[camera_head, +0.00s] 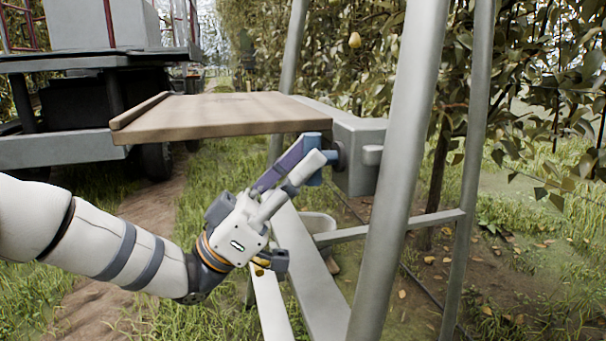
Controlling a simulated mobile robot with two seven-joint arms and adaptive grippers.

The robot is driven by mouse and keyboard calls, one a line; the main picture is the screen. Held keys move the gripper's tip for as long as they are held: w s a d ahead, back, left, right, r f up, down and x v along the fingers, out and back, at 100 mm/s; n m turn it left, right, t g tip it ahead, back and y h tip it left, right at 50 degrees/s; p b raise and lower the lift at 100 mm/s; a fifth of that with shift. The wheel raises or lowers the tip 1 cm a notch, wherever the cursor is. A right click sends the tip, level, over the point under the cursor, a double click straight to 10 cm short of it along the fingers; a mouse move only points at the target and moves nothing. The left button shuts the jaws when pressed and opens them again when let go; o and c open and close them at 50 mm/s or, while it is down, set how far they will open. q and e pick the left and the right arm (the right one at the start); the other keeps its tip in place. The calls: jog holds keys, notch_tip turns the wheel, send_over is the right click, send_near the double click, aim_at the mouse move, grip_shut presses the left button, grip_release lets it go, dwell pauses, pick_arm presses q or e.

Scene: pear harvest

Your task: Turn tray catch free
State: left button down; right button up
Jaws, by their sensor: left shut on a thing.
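A flat wooden tray (215,113) with a raised lip on its left side juts out from a ladder (400,180) of grey metal. A grey metal block (362,150) at the tray's right end joins it to the ladder. A blue catch (315,172) sits at the block's left face, just under the tray. My left gripper (318,157) comes up from the lower left and is shut on the blue catch. Its fingers hide part of the catch, so I cannot tell how far it is turned. My right gripper is not in view.
A grey cart (60,150) with wheels stands at the left behind the tray. A pear (354,40) hangs in the leafy trees behind the ladder. A dirt track and grass lie below.

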pick_arm(q)
jog(key=shift+m+g, duration=0.5)
jog(key=shift+m, duration=0.1)
jog(key=c, duration=1.4)
grip_release()
jog(key=shift+c, duration=0.2)
jog(key=w+v, duration=0.1)
jog(key=v, duration=1.1)
jog(key=shift+s, duration=0.5)
